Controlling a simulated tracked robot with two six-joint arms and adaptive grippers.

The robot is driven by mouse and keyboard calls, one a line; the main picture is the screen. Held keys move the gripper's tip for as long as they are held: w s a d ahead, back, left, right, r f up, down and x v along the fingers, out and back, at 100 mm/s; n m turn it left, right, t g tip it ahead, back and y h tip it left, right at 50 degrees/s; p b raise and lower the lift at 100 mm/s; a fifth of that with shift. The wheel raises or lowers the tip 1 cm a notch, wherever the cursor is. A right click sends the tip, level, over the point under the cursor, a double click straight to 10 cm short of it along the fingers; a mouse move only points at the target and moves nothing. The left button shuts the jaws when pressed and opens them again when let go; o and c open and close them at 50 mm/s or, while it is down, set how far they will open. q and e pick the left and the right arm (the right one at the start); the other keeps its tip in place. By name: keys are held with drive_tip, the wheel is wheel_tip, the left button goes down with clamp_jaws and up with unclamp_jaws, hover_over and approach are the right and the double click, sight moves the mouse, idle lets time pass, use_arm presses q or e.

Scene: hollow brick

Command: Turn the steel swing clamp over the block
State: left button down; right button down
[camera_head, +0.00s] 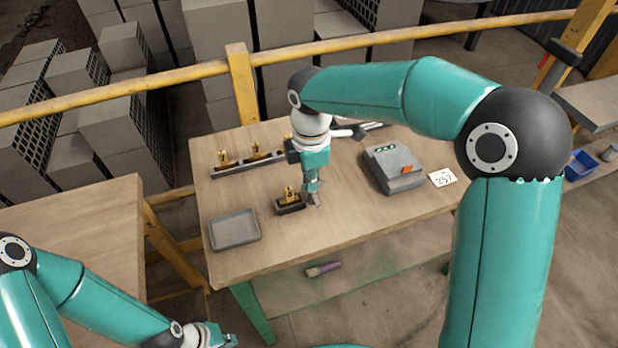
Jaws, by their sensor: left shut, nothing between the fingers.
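A small dark block (290,206) with a brass-coloured piece (289,193) standing on it sits near the middle front of the wooden table. My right gripper (314,199) points down just to the right of this block, close to the tabletop. Its fingers are small in the picture, and I cannot tell whether they are apart or touch anything. I cannot make out the steel swing clamp separately; it may be hidden by the gripper or too small. My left gripper (228,341) is shut and empty at the bottom edge, in front of the table and away from the block.
A grey tray (234,230) lies at the table's left front. A dark rail (247,163) with brass pieces is behind it. A grey box-shaped device (393,168) and a white card marked 257 (443,177) are to the right. A yellow railing (190,75) runs behind. A brush (323,269) lies below.

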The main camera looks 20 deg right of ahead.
drive_tip(key=m, duration=0.4)
drive_tip(key=shift+w, duration=0.1)
drive_tip(key=m+b, duration=0.1)
drive_tip(key=m, duration=0.4)
drive_tip(key=shift+w, duration=0.1)
drive_tip(key=m, duration=0.4)
drive_tip(key=shift+d, duration=0.1)
drive_tip(key=shift+w+d+r+m+b, duration=0.1)
drive_tip(key=shift+m+b, duration=0.4)
drive_tip(key=shift+m, duration=1.9)
drive_tip(key=c, duration=1.3)
unclamp_jaws()
drive_tip(key=shift+c, duration=0.2)
wheel_tip(320, 180, up, 12)
